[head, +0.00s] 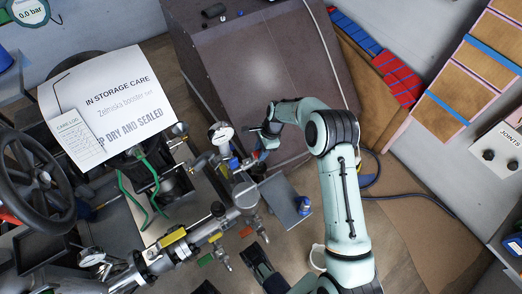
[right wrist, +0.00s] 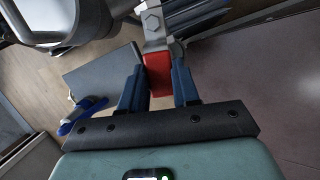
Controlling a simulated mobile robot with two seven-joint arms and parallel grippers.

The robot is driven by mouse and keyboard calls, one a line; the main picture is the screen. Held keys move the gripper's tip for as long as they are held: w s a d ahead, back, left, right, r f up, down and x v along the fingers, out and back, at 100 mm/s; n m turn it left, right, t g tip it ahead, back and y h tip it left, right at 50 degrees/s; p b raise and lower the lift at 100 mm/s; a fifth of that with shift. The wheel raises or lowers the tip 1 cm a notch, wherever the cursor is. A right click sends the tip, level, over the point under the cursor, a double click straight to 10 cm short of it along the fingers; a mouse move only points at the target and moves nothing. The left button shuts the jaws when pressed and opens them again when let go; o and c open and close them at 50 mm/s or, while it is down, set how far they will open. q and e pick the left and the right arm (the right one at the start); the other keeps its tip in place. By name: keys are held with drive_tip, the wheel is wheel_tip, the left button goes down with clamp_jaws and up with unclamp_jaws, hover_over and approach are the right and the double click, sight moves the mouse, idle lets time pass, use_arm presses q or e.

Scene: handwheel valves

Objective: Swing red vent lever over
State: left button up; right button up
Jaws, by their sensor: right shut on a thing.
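The red lever (right wrist: 158,75) shows in the right wrist view, below a grey metal fitting with a hex bolt (right wrist: 152,22). My right gripper (right wrist: 159,88) has its two blue fingers on either side of the lever and is shut on it. In the head view my right gripper (head: 266,142) reaches in beside the pipework near the middle, and the lever there is mostly hidden by the fingers.
A white pressure gauge (head: 220,134) stands close left of my right gripper. A black handwheel (head: 35,180) and a white sign (head: 108,98) are at left. A dark cabinet (head: 262,65) stands behind.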

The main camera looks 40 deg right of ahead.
drive_tip(key=shift+w+d+f+n+g+b, duration=0.1)
drive_tip(key=shift+w+n+g+b, duration=0.1)
drive_tip(key=shift+w+n+b, duration=0.25)
drive_tip(key=shift+w+d+f+n+g+b, duration=0.1)
drive_tip(key=shift+w+n+g+b, duration=0.15)
drive_tip(key=shift+n+b, duration=0.35)
drive_tip(key=o, duration=0.9)
drive_tip(key=shift+s+r+p, duration=0.15)
drive_tip(key=shift+r+p, duration=0.05)
drive_tip(key=shift+p, duration=0.15)
drive_tip(key=shift+r, duration=0.1)
drive_tip(key=shift+r+p, duration=1.8)
drive_tip(key=shift+r, duration=1.15)
